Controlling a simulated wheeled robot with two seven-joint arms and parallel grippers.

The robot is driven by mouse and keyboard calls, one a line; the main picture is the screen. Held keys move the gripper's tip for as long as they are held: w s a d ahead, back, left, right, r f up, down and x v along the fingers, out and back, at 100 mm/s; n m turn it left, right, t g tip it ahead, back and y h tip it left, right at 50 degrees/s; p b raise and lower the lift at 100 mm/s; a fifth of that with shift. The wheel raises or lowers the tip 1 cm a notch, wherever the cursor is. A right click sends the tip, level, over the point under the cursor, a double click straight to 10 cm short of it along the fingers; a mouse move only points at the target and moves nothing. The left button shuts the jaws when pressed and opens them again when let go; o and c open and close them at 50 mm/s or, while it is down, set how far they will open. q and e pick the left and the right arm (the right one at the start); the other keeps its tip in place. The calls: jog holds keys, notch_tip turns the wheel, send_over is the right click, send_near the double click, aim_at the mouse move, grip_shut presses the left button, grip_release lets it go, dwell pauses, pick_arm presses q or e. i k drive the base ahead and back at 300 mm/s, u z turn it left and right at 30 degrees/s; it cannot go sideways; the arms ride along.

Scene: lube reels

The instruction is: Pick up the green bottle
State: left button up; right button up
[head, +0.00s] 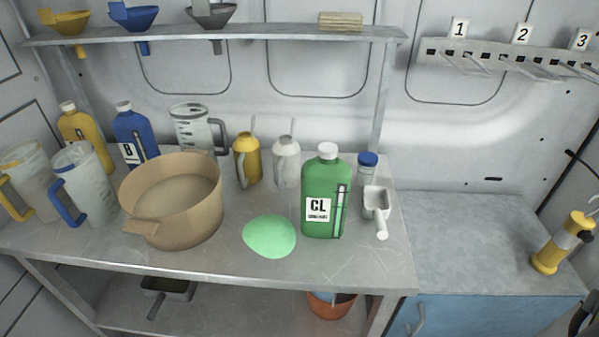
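The green bottle (322,196) stands upright near the right end of the metal bench (190,262). It has a white cap, a white label reading "CL" and a clear level strip on its right side. Its front face is unobstructed. A flat green puddle or pad (269,237) lies on the bench just left of the bottle's base. Neither of my grippers is in the head view.
A tan pot (172,205) stands left of the green patch. A white scoop (377,208) and a blue-capped jar (366,168) stand close right of the bottle. A yellow oil can (247,160) and a white one (286,163) are behind. A shelf (270,33) hangs above.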

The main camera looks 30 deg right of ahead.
aim_at(324, 185)
jog(key=u, duration=1.6)
jog(key=i, duration=0.6)
jog(key=z, duration=2.7)
